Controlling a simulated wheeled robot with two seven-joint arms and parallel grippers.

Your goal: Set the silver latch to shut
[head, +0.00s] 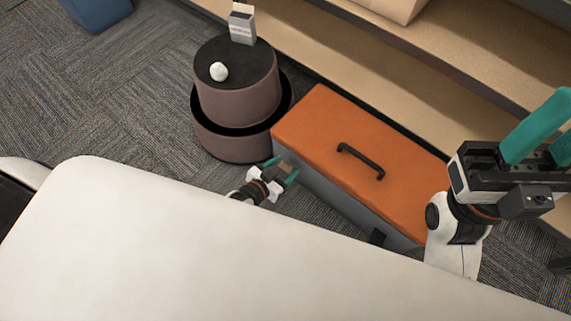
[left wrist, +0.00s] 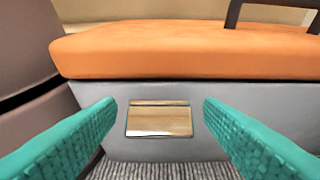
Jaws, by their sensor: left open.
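The toolbox has an orange lid (head: 335,125) with a black handle, and a grey front. The lid lies down on the body. The silver latch (left wrist: 158,121) is a shiny rectangular plate with a thin strip above it, on the grey front just below the lid, reflecting tan. I cannot tell if it is fastened. My left gripper (head: 283,170) is open at the front left of the box. In the left wrist view its teal fingers (left wrist: 158,125) stand either side of the latch, apart from it. My right gripper (head: 554,132) is open at the right, fingertips partly cut off.
A round brown stool (head: 235,90) with a white ball (head: 219,71) and a grey card box (head: 242,24) stands left of the toolbox. Wooden shelves (head: 400,80) are behind it. Carpet is open at left.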

